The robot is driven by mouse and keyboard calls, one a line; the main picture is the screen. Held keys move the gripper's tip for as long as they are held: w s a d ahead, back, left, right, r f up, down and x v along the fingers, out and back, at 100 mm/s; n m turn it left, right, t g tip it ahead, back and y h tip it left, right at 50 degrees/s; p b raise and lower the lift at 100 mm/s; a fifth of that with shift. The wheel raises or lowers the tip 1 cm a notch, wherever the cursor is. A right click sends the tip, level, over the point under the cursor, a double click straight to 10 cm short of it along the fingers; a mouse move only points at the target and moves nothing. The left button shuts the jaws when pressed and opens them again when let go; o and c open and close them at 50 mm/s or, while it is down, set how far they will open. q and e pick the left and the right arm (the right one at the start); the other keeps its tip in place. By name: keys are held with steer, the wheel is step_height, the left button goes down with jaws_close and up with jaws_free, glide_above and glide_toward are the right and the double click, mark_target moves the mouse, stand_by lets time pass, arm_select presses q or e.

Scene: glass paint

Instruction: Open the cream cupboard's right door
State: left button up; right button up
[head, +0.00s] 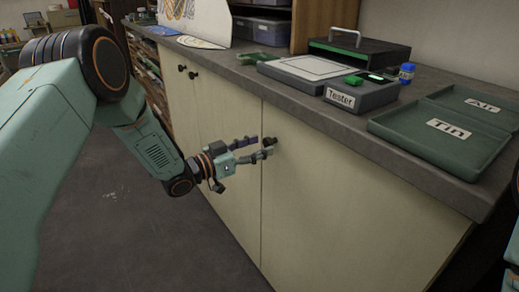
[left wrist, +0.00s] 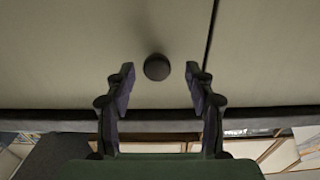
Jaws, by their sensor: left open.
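The cream cupboard (head: 215,120) stands below a dark grey worktop. Its right door (head: 340,200) is shut, flush with the door to its left along a narrow dark seam. A round dark knob (head: 269,142) sits on the right door by that seam. My left gripper (head: 264,147) is open at the knob, its fingers pointing at the door. In the left wrist view the knob (left wrist: 157,67) shows between the two spread fingertips, with gaps on both sides; the seam is to its right. Depth between tips and knob is hard to judge. My right gripper is out of view.
The worktop (head: 300,107) overhangs above the gripper, carrying a Tester box (head: 360,97), green trays (head: 440,138) and a blue jar (head: 406,73). The floor (head: 110,200) before the cupboard is clear.

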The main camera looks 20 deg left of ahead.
arm_select(q)
steer(key=shift+w+d+r, duration=0.1)
steer(key=shift+w+d, duration=0.1)
steer(key=shift+d, duration=0.35)
steer(key=shift+a, duration=0.25)
steer(key=shift+c, duration=0.5)
steer(key=shift+d, duration=0.2)
steer(key=c, duration=0.4)
jaws_close()
steer(key=shift+a, duration=0.1)
